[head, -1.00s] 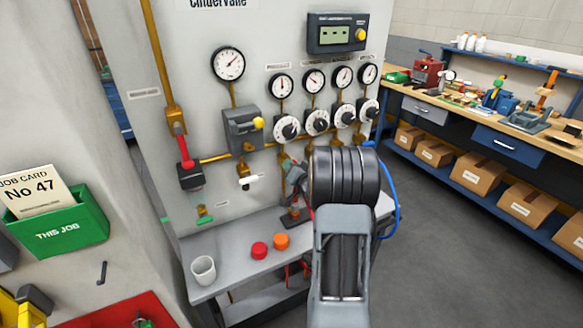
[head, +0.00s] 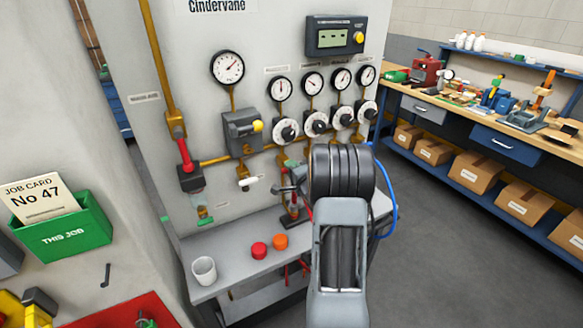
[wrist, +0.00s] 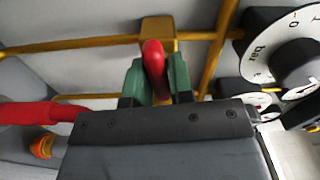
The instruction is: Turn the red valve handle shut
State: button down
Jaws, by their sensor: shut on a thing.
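In the wrist view my gripper (wrist: 155,80) has its two green fingers closed on a rounded red handle (wrist: 152,58). The handle stands up between the fingers, in front of a yellow pipe block (wrist: 160,25). In the head view my gripper (head: 291,165) is by the panel, below the row of white dials, and my arm hides much of it. The gripped handle cannot be made out there. Another red bar (head: 184,153) sits on the yellow pipe at the panel's left. A red bar (wrist: 40,113) also shows at the wrist view's left.
A white dial (wrist: 290,45) with a black knob is close on the right in the wrist view. On the bench (head: 225,265) stand a white cup (head: 204,270), a red cap (head: 259,250) and an orange cap (head: 280,241). Grey floor is clear at right.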

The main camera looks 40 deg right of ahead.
jog(key=shift+m, duration=0.6)
jog(key=shift+f, duration=0.1)
jog(key=c, duration=1.1)
grip_release()
jog(key=s+a+b, duration=0.1)
jog(key=s, duration=1.2)
jog(key=shift+s+a+b, duration=0.35)
jog(key=shift+a+b, duration=0.05)
